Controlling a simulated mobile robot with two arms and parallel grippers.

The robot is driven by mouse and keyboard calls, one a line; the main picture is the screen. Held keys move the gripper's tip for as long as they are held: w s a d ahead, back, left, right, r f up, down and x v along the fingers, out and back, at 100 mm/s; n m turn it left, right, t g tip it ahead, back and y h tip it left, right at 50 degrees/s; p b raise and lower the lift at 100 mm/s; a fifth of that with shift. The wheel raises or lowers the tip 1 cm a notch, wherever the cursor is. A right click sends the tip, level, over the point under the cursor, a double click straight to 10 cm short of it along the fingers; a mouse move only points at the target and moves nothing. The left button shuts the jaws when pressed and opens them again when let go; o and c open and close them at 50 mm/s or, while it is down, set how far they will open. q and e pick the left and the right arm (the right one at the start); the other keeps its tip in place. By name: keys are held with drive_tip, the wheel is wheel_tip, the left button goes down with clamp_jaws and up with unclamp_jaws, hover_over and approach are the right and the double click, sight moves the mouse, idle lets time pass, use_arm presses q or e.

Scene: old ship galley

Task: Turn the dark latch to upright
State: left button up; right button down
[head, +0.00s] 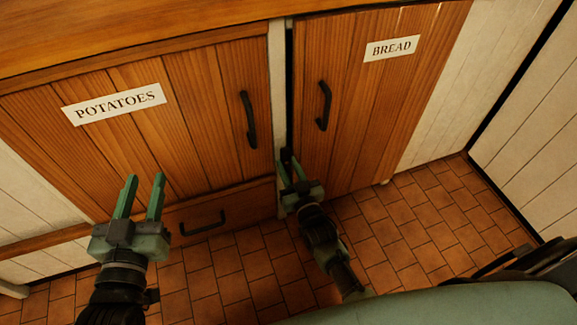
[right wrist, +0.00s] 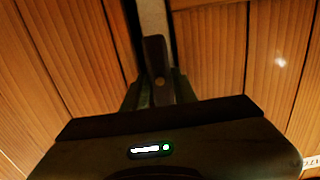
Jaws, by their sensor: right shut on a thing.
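The dark latch (right wrist: 155,58) shows in the right wrist view as a narrow bar with a small round pin, in front of the pale post between the two doors. There it points almost along the post. In the head view only a small dark bit of the latch (head: 287,154) shows above my right gripper (head: 291,172), low on the post. My right gripper is shut on the latch, with a finger on each side of it. My left gripper (head: 145,188) is open and empty, in front of the POTATOES door (head: 185,125).
The BREAD door (head: 365,110) stands right of the pale post (head: 278,75). Both doors have black handles (head: 250,120), and a drawer (head: 225,205) sits under the POTATOES door. The tiled floor (head: 430,215) is clear at the right.

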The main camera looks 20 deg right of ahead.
drive_tip(key=c, duration=1.1)
unclamp_jaws()
drive_tip(key=shift+s, duration=0.2)
use_arm(q)
drive_tip(key=s+a+f+g+y+p, duration=0.1)
drive_tip(key=s+f+g, duration=0.3)
drive_tip(key=f, duration=0.5)
drive_tip(key=shift+a+f+g+y+p, duration=0.2)
drive_tip(key=shift+a+g+y+p, duration=0.2)
drive_tip(key=shift+a+g+p, duration=0.4)
use_arm(e)
drive_tip(key=s, duration=0.7)
drive_tip(key=shift+s+d, duration=0.1)
drive_tip(key=shift+s, duration=0.1)
use_arm(q)
drive_tip(key=shift+d, duration=0.1)
